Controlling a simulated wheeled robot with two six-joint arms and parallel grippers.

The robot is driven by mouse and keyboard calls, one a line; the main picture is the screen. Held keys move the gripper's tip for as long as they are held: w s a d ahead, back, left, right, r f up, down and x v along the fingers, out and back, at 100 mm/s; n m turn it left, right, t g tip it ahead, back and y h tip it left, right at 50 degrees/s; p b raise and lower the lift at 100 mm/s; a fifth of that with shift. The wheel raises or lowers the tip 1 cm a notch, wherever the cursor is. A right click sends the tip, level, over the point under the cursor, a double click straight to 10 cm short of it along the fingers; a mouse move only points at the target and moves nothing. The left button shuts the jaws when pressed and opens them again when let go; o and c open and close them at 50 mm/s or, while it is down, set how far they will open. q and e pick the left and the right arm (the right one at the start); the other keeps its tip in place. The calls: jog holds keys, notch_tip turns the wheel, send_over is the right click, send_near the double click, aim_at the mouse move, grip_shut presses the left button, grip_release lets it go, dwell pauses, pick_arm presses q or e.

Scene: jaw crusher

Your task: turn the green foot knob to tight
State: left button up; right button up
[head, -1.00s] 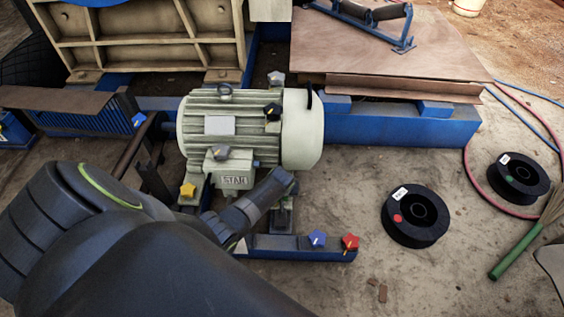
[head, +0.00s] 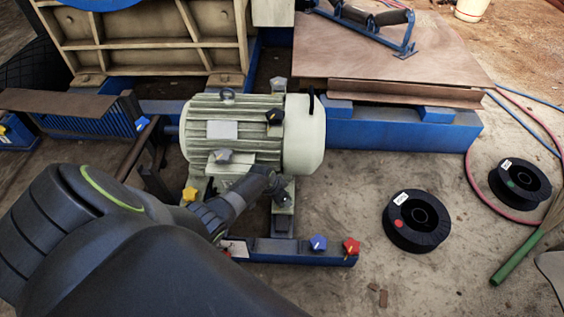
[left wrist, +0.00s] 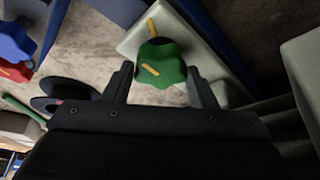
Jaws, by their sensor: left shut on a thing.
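The green foot knob (left wrist: 162,62) shows in the left wrist view, with a yellow pointer line on its top. A separate yellow mark (left wrist: 153,26) lies on the pale foot (left wrist: 130,42) beside it. The pointer slants and does not line up with the mark. My left gripper (left wrist: 158,74) has a finger on each side of the knob and is shut on it. In the head view my left gripper (head: 276,186) is at the motor's (head: 235,130) near right foot and hides the green knob. My right gripper is not in view.
Blue (head: 318,243) and red (head: 351,246) knobs sit on the blue front rail (head: 290,257). A yellow knob (head: 189,194), a grey knob (head: 222,156) and a black knob (head: 273,116) are around the motor. Black spools (head: 416,221) lie on the ground at right.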

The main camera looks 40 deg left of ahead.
pick_arm(q)
jog(key=shift+m+h+b, duration=0.3)
jog(key=shift+m+b, duration=0.05)
jog(key=shift+m, duration=0.45)
jog(key=shift+g, duration=0.3)
jog(key=o, duration=1)
